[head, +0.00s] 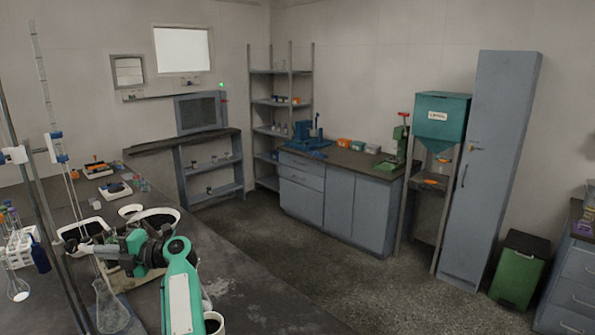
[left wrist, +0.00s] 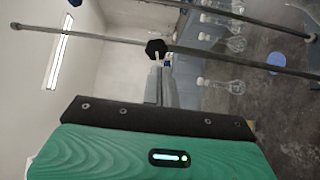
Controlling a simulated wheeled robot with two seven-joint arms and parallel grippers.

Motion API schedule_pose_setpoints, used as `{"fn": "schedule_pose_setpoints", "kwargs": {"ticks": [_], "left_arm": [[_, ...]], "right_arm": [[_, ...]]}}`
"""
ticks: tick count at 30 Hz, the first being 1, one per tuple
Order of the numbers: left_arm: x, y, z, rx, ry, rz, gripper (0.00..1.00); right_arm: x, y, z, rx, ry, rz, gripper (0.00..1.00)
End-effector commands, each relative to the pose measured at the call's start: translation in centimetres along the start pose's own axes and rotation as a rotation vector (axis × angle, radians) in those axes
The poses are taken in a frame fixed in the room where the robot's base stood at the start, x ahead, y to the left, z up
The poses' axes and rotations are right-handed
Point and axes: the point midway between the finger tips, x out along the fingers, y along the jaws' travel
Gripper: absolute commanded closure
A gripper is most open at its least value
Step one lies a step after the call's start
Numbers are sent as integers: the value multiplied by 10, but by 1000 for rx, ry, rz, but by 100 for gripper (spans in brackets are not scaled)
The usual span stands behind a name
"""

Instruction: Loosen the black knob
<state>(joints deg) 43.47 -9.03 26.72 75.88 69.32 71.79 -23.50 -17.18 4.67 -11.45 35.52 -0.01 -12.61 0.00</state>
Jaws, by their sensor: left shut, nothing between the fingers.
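The black knob (left wrist: 156,48) shows in the left wrist view, beside a long grey rod that crosses the picture. I cannot pick it out in the head view. My left gripper (head: 92,248) is over the left bench in the head view, its green body and dark wrist reaching in toward the stands. In the left wrist view its narrow grey fingers (left wrist: 160,68) are shut and empty, just below the knob. I cannot tell whether they touch it. My right gripper is not in view.
Upright rods with blue-and-white clamps (head: 56,147) stand at the bench's left.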

Motion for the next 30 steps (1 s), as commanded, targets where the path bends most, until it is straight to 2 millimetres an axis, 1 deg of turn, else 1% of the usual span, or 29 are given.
{"fn": "schedule_pose_setpoints", "kwargs": {"ticks": [1, 17, 30], "left_arm": [[0, -1, 1, -79, 4, -8, 100], [-2, 19, 4, -970, 79, -86, 100], [-4, 35, 4, -1697, 186, -123, 100]], "right_arm": [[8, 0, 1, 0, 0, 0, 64], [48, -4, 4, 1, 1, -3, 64], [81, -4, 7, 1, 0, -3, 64]]}}
